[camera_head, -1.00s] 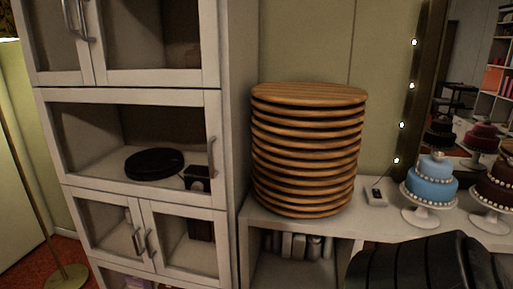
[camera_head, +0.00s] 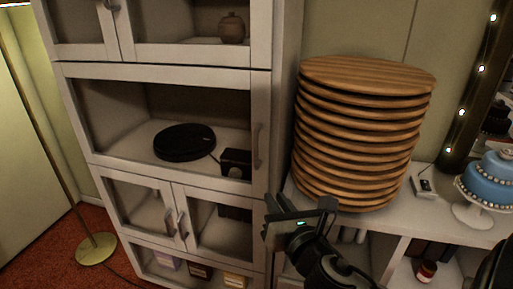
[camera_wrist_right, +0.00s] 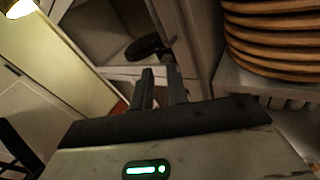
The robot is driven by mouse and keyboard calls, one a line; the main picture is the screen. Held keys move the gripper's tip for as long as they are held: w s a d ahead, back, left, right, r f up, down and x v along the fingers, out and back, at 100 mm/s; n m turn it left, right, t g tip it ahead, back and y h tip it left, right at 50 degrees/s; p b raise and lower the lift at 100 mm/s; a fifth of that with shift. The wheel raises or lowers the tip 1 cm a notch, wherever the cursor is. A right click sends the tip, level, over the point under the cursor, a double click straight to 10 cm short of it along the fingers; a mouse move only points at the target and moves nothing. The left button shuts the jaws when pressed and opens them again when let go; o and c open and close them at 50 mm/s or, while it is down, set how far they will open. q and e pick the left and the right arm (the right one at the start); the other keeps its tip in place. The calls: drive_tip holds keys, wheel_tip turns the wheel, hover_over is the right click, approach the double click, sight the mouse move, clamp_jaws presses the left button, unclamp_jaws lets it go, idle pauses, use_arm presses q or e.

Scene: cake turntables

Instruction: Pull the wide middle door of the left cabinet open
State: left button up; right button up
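The left cabinet (camera_head: 285,100) is white with framed glass doors. Its wide middle door (camera_head: 160,73) looks closed, with a vertical handle (camera_head: 257,146) on its right side. A round black object and a small dark box show behind its glass. My right gripper (camera_head: 300,203) is below and to the right of that handle, in front of the cabinet's right edge, apart from the handle and empty. In the right wrist view its two fingers (camera_wrist_right: 161,88) stand with a narrow gap between them, pointing toward the cabinet. My left gripper is not in view.
A tall stack of round wooden boards (camera_head: 360,130) stands on the white counter (camera_head: 440,215) right of the cabinet, close behind my right gripper. A blue cake (camera_head: 490,180) on a stand is farther right. A lamp base (camera_head: 95,250) stands on the red floor at left.

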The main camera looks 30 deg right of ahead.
sight(257, 153)
drive_tip(key=w+d, duration=0.1)
drive_tip(key=w, duration=0.4)
drive_tip(key=w+d+r+n+p, duration=0.1)
drive_tip(key=w+d, duration=0.1)
drive_tip(key=w, duration=0.3)
drive_tip(key=w+d+r+n, duration=0.1)
drive_tip(key=w+d, duration=0.1)
drive_tip(key=w, duration=0.3)
drive_tip(key=shift+w+r+t+h+p, duration=0.2)
drive_tip(key=shift+w+t+h+p, duration=0.1)
drive_tip(key=shift+t+h+p, duration=0.1)
clamp_jaws()
